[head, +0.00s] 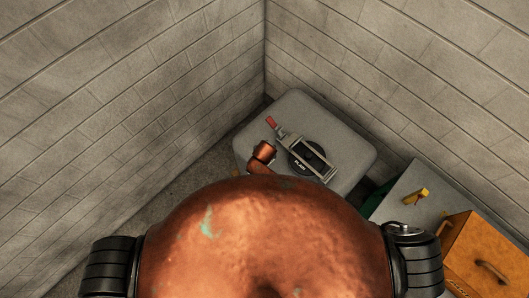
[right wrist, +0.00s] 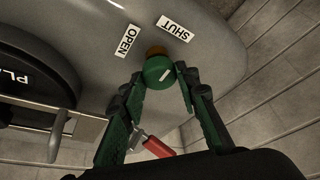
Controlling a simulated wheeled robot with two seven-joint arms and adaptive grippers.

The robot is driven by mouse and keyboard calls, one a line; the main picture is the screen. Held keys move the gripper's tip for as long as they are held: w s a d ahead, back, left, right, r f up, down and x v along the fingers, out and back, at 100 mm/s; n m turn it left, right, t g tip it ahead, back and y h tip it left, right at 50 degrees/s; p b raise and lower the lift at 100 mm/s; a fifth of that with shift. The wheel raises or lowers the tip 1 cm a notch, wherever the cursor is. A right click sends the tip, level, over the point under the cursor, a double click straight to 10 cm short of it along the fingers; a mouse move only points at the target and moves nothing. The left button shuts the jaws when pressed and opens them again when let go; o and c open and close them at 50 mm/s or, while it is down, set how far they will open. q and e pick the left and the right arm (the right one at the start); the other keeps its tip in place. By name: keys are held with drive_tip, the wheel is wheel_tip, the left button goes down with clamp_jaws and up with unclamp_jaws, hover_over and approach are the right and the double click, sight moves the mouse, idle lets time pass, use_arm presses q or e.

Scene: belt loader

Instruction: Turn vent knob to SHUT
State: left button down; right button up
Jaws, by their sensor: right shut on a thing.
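The OPEN label (right wrist: 127,41) is up and left of the knob, and the SHUT label (right wrist: 176,28) is above and to the right. My right gripper (right wrist: 160,75) is shut on the knob, one finger on each side. In the head view the knob cannot be made out. My left gripper is not in view.
The tank (head: 352,150) stands in a corner of block walls, with a round dark hatch (head: 302,157) and a red-handled lever (head: 271,122) on top. The red handle (right wrist: 157,147) shows below my fingers. A grey cabinet (head: 405,192) and orange box (head: 480,250) stand at right.

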drive_tip(key=shift+s+f+m, duration=0.15)
drive_tip(key=shift+f+m, duration=0.05)
drive_tip(key=shift+m, duration=0.1)
drive_tip(key=o, duration=1.2)
drive_tip(key=shift+r, duration=0.1)
drive_tip(key=shift+c, duration=0.2)
drive_tip(key=v, duration=1.2)
drive_tip(key=shift+a, duration=0.15)
